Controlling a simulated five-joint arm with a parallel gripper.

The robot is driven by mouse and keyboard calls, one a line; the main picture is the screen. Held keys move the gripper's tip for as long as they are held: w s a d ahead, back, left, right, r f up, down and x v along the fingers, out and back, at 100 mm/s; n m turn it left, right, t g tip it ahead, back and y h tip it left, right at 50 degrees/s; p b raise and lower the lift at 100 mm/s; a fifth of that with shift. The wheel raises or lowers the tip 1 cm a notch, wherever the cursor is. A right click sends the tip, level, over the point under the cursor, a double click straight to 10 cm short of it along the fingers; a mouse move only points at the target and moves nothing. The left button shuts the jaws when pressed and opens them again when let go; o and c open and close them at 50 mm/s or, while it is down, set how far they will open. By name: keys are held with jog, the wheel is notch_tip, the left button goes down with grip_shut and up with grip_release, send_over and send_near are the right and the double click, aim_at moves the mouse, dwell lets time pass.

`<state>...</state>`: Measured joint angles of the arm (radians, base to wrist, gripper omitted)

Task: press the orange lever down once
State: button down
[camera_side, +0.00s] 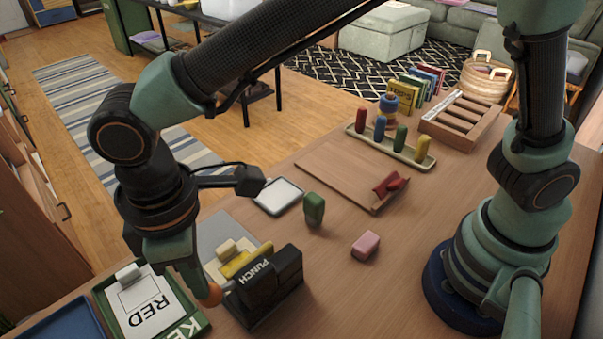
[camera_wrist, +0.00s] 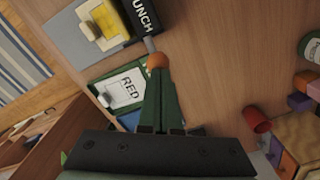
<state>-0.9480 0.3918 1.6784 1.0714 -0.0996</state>
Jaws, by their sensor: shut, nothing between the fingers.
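A black punch (camera_side: 268,285) lettered PUNCH stands on the table. Its lever ends in an orange knob (camera_side: 211,295) that sticks out to the left of the body in the side view. In the wrist view the orange knob (camera_wrist: 156,60) is just beyond my fingertips, with a grey rod joining it to the punch (camera_wrist: 142,18). My gripper (camera_side: 198,287) is shut and empty, pointing down at the knob. The fingertips (camera_wrist: 157,72) appear at or very close to the knob; I cannot tell whether they touch. They partly hide it in the side view.
A green tray (camera_side: 200,322) with a RED card (camera_side: 140,303) lies left of the punch.

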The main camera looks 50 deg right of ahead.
notch_tip(320, 180, up, 7)
dwell(0.8)
jog(key=w+d+r+m+t, duration=0.1)
jog(key=w+d+m, duration=0.15)
jog(key=d, duration=0.65)
jog(key=w+d+r+m+t+y, duration=0.1)
jog(key=d+r+m+t, duration=0.15)
jog(key=d, duration=0.65)
jog(key=w+d+r+m, duration=0.15)
jog(key=d+m, duration=0.25)
jog(key=d, duration=0.5)
jog(key=s+d+f+m+t+h, duration=0.1)
jog(key=s+d+f+m+t, duration=0.1)
jog(key=d, duration=0.6)
jog(key=shift+d+f+m, duration=0.3)
jog(key=shift+m, duration=0.2)
